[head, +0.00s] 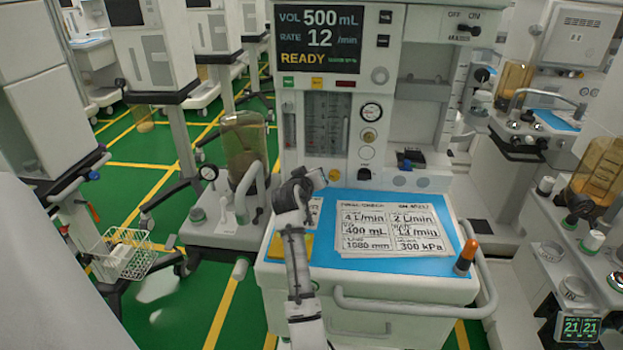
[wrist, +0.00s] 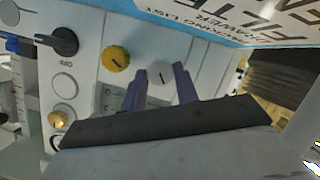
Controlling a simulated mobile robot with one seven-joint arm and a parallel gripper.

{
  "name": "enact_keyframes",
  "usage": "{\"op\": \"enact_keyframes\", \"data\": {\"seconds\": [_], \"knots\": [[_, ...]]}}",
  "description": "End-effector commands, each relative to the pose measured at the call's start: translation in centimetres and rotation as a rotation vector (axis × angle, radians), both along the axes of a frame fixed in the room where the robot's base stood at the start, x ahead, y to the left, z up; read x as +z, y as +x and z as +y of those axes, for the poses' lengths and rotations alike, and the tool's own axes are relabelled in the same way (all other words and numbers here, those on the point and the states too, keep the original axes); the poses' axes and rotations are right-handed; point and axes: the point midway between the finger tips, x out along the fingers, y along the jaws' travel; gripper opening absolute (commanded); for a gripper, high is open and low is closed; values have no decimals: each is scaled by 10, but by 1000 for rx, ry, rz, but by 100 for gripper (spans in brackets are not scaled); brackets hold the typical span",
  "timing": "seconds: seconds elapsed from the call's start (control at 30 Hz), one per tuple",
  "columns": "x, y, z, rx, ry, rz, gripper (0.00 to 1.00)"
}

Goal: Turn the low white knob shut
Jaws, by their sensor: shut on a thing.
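The low white knob (wrist: 160,72) is round with a dark pointer line, on the pale machine panel in the wrist view. My gripper (wrist: 159,80) has its two dark purple fingers on either side of this knob, shut on it. A yellow knob (wrist: 116,58) sits just left of it in the wrist view. In the head view my gripper (head: 314,181) is at the lower left of the machine's front panel, and it hides the white knob. The yellow knob (head: 334,175) shows just right of it.
A blue mat (head: 345,222) with printed cards covers the worktop below the panel. An orange-topped cylinder (head: 466,256) stands at its right edge. A black knob (wrist: 63,41) and brass knob (wrist: 62,115) are further left in the wrist view. A canister (head: 244,145) stands left.

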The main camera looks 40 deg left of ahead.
Motion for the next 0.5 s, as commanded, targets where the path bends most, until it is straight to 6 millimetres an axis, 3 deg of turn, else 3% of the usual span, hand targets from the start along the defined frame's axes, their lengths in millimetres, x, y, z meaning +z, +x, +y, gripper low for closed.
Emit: {"op": "enact_keyframes", "data": {"seconds": [0.5], "knots": [[0, 2, -4, 1, 384, 236, 7]]}}
